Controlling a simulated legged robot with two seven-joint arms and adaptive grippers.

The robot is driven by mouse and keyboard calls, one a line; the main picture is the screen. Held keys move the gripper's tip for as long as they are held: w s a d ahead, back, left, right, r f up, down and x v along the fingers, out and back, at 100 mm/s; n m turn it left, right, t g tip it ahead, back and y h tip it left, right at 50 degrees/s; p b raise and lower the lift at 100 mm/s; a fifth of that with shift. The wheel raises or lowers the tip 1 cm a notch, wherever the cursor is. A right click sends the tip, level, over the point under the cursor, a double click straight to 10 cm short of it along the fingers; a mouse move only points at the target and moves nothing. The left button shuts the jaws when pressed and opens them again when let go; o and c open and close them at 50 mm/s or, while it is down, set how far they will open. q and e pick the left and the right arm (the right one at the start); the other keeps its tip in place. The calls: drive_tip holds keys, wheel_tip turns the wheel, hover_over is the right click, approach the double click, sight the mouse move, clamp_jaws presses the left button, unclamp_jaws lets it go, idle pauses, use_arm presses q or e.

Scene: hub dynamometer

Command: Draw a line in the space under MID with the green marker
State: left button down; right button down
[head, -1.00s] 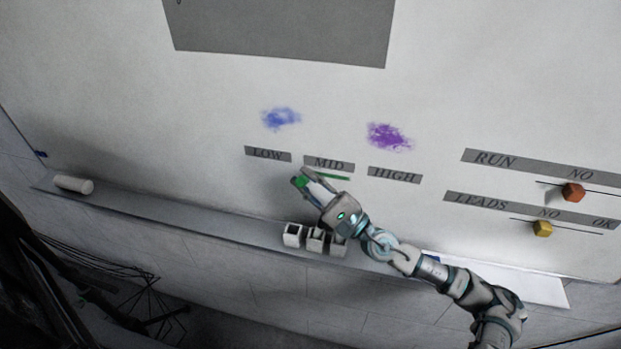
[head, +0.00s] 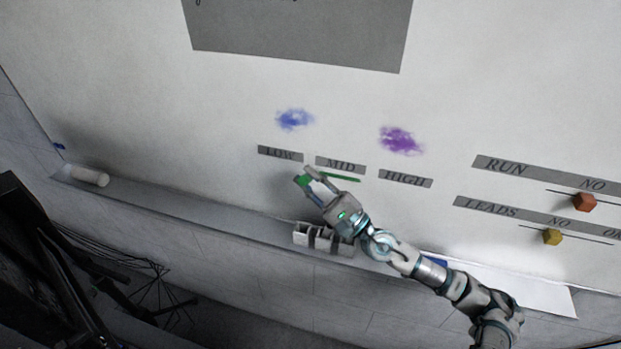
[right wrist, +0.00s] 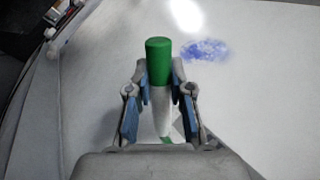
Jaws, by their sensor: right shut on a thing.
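The MID label (head: 340,165) is a grey strip on the white board, between the LOW label (head: 280,153) and the HIGH label (head: 405,178). A short green line (head: 343,178) is drawn just under MID. My right gripper (head: 310,180) is at the board, below LOW and left of the line. It is shut on the green marker (right wrist: 160,62), which has a green end and a white body in the right wrist view. My left gripper is not in view.
A ledge (head: 190,210) runs under the board, with a white cylinder (head: 90,176) at its left and a white slotted holder (head: 322,238) below my gripper. Blue (head: 294,119) and purple (head: 401,140) scribbles are above the labels. Red (head: 584,202) and yellow (head: 552,237) sliders are at right.

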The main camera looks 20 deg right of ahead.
drive_tip(key=s+a+p, duration=0.5)
drive_tip(key=s, duration=0.2)
drive_tip(key=shift+s, duration=0.25)
idle(0.5)
